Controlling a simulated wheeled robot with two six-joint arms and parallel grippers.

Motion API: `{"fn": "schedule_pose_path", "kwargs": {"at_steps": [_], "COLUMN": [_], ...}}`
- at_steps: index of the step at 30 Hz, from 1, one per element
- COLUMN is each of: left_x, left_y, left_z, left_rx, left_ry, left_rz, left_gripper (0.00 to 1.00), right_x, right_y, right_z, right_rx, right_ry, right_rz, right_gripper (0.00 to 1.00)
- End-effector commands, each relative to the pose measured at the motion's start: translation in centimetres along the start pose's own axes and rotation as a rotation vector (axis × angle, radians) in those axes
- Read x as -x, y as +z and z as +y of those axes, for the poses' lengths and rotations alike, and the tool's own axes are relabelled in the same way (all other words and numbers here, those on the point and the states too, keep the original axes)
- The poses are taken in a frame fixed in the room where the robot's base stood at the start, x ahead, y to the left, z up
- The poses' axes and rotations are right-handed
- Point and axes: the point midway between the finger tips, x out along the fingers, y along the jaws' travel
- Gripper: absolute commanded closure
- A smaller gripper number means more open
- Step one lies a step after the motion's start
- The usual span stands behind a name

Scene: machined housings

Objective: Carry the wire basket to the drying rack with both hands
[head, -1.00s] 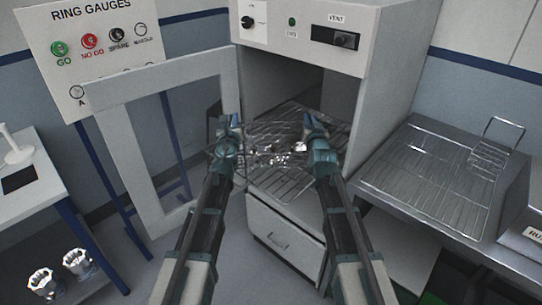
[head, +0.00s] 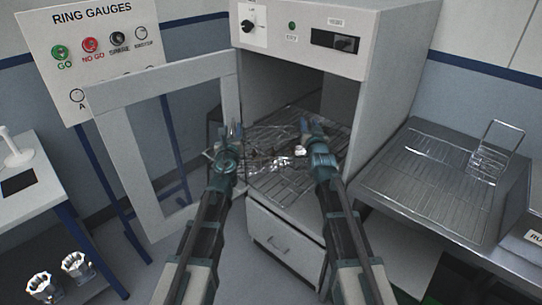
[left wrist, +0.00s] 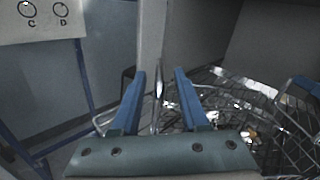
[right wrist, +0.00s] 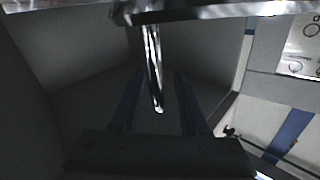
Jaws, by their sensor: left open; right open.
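The wire basket (head: 268,160), with shiny metal parts in it, sits at the mouth of the open oven cabinet, between my grippers. Its wires also show in the left wrist view (left wrist: 285,122). My left gripper (head: 232,130) is open at the basket's left end; in its wrist view a shiny upright bar stands between the spread blue fingers. My right gripper (head: 312,125) is open at the right end; a shiny bar (right wrist: 153,65) shows between its dark fingers. Contact cannot be told. The drying rack (head: 425,185) lies on the steel bench to the right.
The oven (head: 375,100) has its door (head: 120,150) swung open to the left. A wire frame (head: 490,150) stands at the drying rack's back right. A white table (head: 50,200) is at far left, with metal housings (head: 75,264) below. The drying rack's middle looks clear.

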Motion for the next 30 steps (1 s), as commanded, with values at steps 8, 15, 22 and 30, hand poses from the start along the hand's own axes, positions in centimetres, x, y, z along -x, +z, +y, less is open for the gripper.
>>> {"fn": "schedule_pose_path", "kwargs": {"at_steps": [8,15,22,30], "left_x": [6.2,7.5,7.4,7.4], "left_y": [0.0,0.0,0.0,0.0], "left_z": [0.0,-0.1,-0.1,-0.1], "left_rx": [0.000,0.000,0.000,0.000], "left_ry": [-0.003,-0.003,-0.002,-0.002], "left_rz": [0.001,0.001,0.001,0.001], "left_gripper": [0.56,0.56,0.56,0.56], "right_x": [0.0,0.0,0.9,5.0], "right_y": [0.0,0.0,0.0,0.0], "right_z": [0.0,0.0,0.0,0.0], "right_rx": [0.000,0.000,0.000,0.000], "right_ry": [0.000,0.000,0.000,0.000], "right_rz": [0.000,0.000,0.000,0.000], "right_gripper": [0.56,0.56,0.56,0.56]}}
